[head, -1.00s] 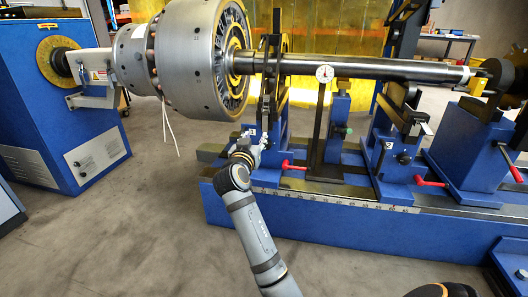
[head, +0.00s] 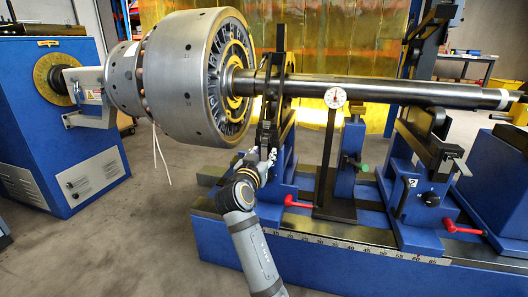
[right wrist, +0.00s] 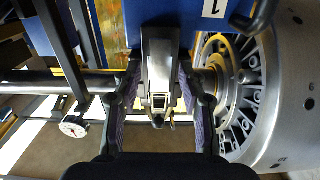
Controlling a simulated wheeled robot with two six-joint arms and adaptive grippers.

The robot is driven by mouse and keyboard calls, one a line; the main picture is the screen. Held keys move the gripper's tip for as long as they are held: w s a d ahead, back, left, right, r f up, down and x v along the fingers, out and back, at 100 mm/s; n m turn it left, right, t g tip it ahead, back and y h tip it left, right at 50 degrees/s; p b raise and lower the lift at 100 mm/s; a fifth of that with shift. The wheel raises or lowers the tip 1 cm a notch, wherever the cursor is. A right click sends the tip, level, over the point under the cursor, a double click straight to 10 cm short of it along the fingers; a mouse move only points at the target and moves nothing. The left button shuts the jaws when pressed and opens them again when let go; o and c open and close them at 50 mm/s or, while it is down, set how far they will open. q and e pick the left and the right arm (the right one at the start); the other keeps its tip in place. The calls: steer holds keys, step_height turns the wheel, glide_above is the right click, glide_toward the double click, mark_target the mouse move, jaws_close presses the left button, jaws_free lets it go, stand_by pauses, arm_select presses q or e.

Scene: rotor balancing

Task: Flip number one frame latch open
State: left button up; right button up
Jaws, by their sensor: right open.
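The number one frame (head: 283,175) is a blue support under the shaft, just right of the big rotor. Its white label "1" (right wrist: 213,8) shows at the top of the right wrist view. A silvery metal latch (right wrist: 160,75) stands in the middle of that view. My right gripper (right wrist: 159,98) is open, with one finger on each side of the latch. I cannot tell whether either finger touches it. In the head view, my right gripper (head: 263,163) is at the frame's front left and hides part of it. My left gripper is not in view.
The large grey rotor (head: 190,85) is close to the gripper, with its shaft (head: 390,91) running right. A dial gauge (head: 335,97) on a stand and frame number two (head: 415,190) are to the right. A red handle (head: 297,201) sticks out low beside the gripper.

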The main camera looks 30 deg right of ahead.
jaws_close()
stand_by(0.5)
